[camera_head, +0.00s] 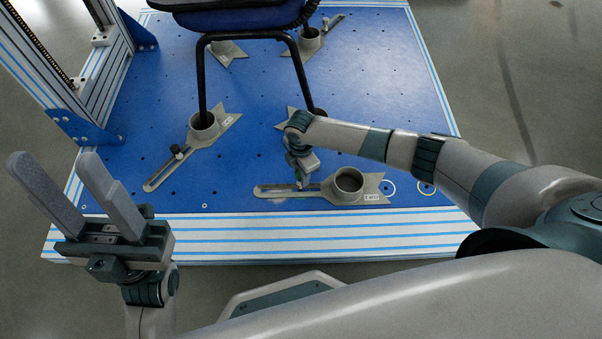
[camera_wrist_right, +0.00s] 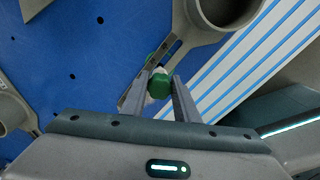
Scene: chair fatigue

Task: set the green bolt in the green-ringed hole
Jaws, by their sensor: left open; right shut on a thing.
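The green bolt (camera_wrist_right: 160,84) sits between the fingertips of my right gripper (camera_wrist_right: 160,88), which is shut on it. In the head view my right gripper (camera_head: 300,178) points down over the slotted arm of the front bracket (camera_head: 322,191). The bolt's head is at the slot in the wrist view; I cannot tell how deep its shank is. My left gripper (camera_head: 85,195) is open and empty, off the plate's front left corner.
The blue plate (camera_head: 260,160) has many small holes. A chair frame (camera_head: 203,80) stands behind, one leg in the left bracket's cup (camera_head: 204,124). A metal upright (camera_head: 75,75) stands at left.

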